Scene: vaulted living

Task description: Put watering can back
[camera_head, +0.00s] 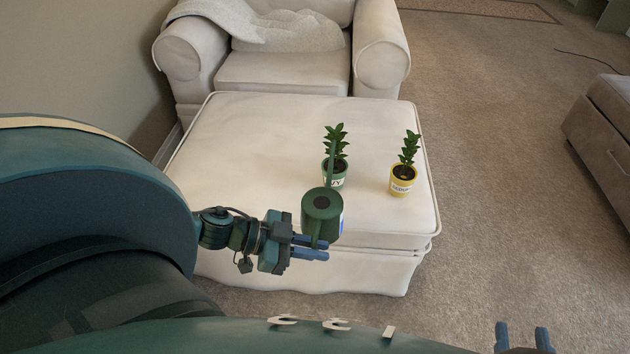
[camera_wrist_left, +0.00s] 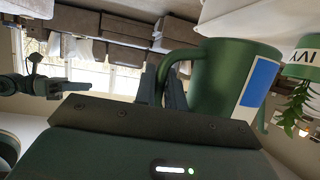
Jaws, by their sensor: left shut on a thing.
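A green watering can (camera_head: 313,222) with a dark round opening is in front of the ottoman's near edge in the head view. My left gripper (camera_head: 311,248) is shut on its handle. The left wrist view shows the handle between the fingers and a blue patch on the green can body (camera_wrist_left: 225,75). A green pot labelled IVY (camera_head: 339,180) with a leafy plant stands just behind the can, which partly overlaps it. A yellow pot (camera_head: 402,186) with a plant stands to the right. My right gripper (camera_head: 523,338) is empty at the bottom right, its fingers apart.
The pots stand on a white padded ottoman (camera_head: 245,140) with free room at its left and back. A white armchair (camera_head: 280,72) with a blanket is behind it. Another upholstered piece (camera_head: 605,120) stands at the right. Carpet (camera_head: 490,150) lies clear between.

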